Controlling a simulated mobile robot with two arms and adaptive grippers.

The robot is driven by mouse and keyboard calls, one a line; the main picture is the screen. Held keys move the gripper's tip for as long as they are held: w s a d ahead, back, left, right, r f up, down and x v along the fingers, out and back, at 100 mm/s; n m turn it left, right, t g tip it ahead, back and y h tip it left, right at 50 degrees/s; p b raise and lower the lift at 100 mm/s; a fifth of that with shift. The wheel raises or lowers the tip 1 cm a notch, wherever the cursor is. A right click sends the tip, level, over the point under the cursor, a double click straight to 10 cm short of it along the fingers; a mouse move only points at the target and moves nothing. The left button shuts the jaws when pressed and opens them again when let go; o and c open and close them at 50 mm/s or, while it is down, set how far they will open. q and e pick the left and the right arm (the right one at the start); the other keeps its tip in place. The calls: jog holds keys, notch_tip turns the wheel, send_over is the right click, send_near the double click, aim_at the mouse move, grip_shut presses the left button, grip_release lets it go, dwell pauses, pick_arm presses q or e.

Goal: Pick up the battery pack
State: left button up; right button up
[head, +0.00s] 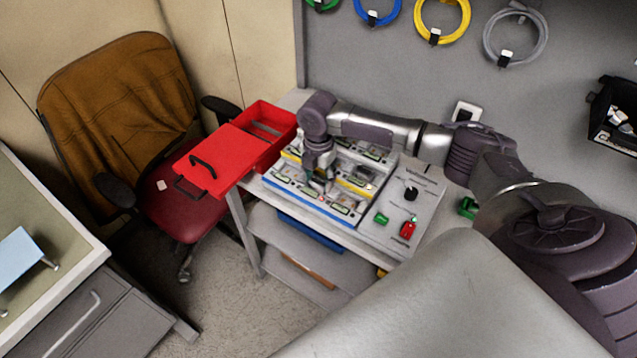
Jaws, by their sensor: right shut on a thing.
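My left gripper is not in view.
A red toolbox (265,122) with its lid open stands left of the rack. A grey control box (420,187) with a black knob, a green switch and a red switch adjoins it on the right. An office chair (120,95) stands at left. Coiled cables (442,22) hang behind.

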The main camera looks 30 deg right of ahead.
aim_at(319, 179)
jog(key=shift+c, duration=0.5)
jog(key=shift+r, duration=0.1)
jog(key=shift+r, duration=0.2)
notch_tip(319, 179, up, 4)
jog(key=shift+d+f+b, duration=0.1)
jog(key=shift+f+b, duration=0.15)
jog(key=shift+b, duration=0.75)
jog(key=s+d+r+b, duration=0.2)
jog(key=s+r, duration=0.5)
jog(key=s, duration=0.4)
jog(key=shift+d+b, duration=0.35)
jog(key=shift+d, duration=0.5)
